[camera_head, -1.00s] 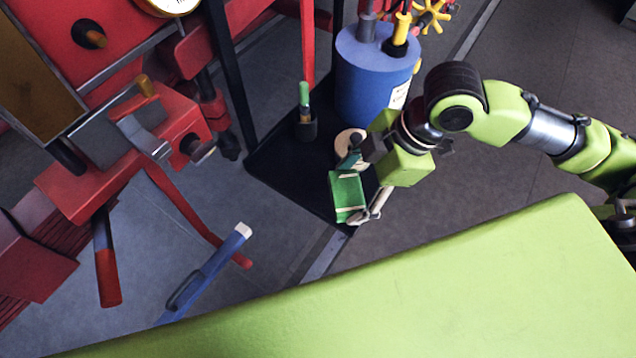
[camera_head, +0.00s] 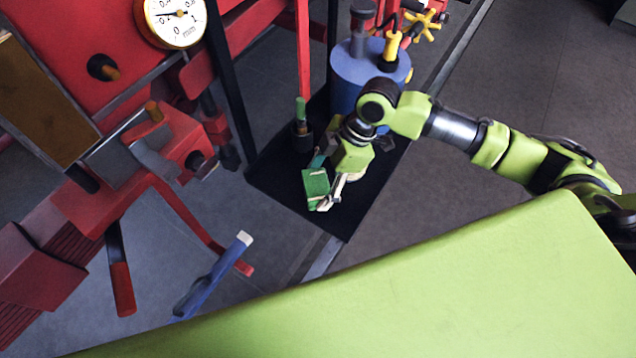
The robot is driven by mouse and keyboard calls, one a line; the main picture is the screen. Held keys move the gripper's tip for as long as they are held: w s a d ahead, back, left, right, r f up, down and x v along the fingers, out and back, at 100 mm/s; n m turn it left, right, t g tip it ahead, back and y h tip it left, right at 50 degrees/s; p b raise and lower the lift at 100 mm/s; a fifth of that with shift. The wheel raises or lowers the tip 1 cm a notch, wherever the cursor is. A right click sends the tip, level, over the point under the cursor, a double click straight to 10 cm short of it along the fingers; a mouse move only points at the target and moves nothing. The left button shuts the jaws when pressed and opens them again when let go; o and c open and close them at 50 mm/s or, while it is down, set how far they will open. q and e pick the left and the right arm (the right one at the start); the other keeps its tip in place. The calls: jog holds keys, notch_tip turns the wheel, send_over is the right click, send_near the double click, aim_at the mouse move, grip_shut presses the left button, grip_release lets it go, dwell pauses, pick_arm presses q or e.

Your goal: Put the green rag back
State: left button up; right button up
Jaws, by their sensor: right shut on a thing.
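The green rag (camera_head: 315,186) is a folded green piece with pale bands, held in the fingers of my right gripper (camera_head: 327,189). The gripper is shut on it over the black mat or tray (camera_head: 345,218) on the floor. Whether the rag touches the black surface I cannot tell. My right arm comes in from the right. My left gripper is not in the picture.
A blue cylinder (camera_head: 358,75) with yellow and grey fittings stands at the back of the black surface. A green-handled tool stands in a small dark holder (camera_head: 302,139). Red machinery (camera_head: 174,145) with a gauge (camera_head: 174,15) fills the left. A blue bar (camera_head: 212,277) is at lower left.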

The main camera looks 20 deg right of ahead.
aim_at(318, 188)
jog(key=shift+w+a+f, duration=0.1)
jog(key=shift+w+f, duration=0.3)
notch_tip(318, 188, down, 3)
jog(key=shift+w+f+p, duration=0.1)
jog(key=shift+p, duration=0.35)
jog(key=shift+f, duration=0.15)
jog(key=o, duration=1)
jog(key=b+v, duration=0.2)
jog(key=v, duration=1)
jog(key=shift+b, duration=0.35)
